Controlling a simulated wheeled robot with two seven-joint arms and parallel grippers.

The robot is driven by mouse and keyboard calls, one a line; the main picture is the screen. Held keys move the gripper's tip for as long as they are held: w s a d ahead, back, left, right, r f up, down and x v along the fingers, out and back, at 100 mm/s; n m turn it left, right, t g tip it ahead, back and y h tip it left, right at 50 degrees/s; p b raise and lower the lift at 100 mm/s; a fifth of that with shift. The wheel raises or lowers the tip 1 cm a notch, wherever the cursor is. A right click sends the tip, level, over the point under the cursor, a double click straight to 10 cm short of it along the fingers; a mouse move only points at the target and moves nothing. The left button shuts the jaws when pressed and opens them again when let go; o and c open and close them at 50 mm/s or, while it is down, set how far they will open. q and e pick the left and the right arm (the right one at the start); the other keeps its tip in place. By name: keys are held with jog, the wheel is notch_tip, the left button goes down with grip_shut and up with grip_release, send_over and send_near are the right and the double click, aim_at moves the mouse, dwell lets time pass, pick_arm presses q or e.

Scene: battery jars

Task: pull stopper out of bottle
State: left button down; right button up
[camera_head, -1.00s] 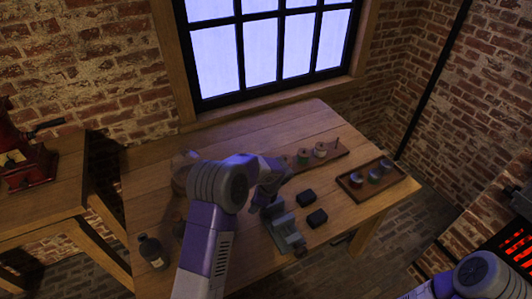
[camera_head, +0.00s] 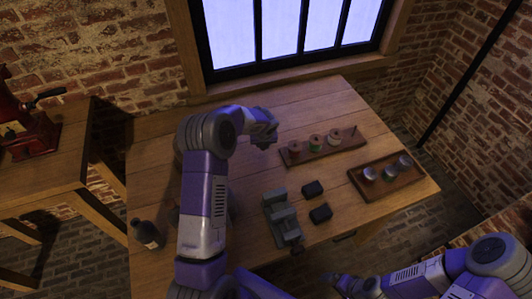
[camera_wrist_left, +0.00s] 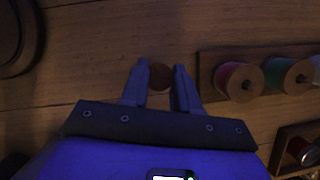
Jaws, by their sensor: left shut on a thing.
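My left gripper (camera_head: 268,138) is above the table, left of the spool rack. In the left wrist view its fingers are closed on a small round brown thing, which looks like the stopper (camera_wrist_left: 160,77); no bottle shows directly under it. A dark bottle (camera_head: 147,236) with a pale label stands upright at the table's front left corner, well away from the gripper. A large round dark vessel (camera_wrist_left: 14,38) is partly in the left wrist view and mostly hidden behind my arm in the head view. My right gripper (camera_head: 343,283) is low at the front edge, too small to read.
A wooden rack (camera_head: 325,147) holds several thread spools. A tray (camera_head: 382,190) with several small jars stands at the right. A grey vise-like tool (camera_head: 281,215) and two black blocks (camera_head: 320,213) lie near the front. The table's back left is mostly clear.

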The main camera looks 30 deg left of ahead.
aim_at(263, 157)
pick_arm(q)
notch_tip(263, 157, down, 8)
jog(key=shift+b, duration=0.85)
jog(key=shift+r, duration=0.1)
jog(key=c, duration=1.3)
grip_release()
jog(key=shift+f, duration=0.2)
jog(key=o, duration=0.5)
jog(key=shift+c, duration=0.2)
jog(key=shift+r, duration=0.1)
jog(key=shift+r, duration=0.15)
jog(key=p+v, duration=0.2)
jog(key=v, duration=1)
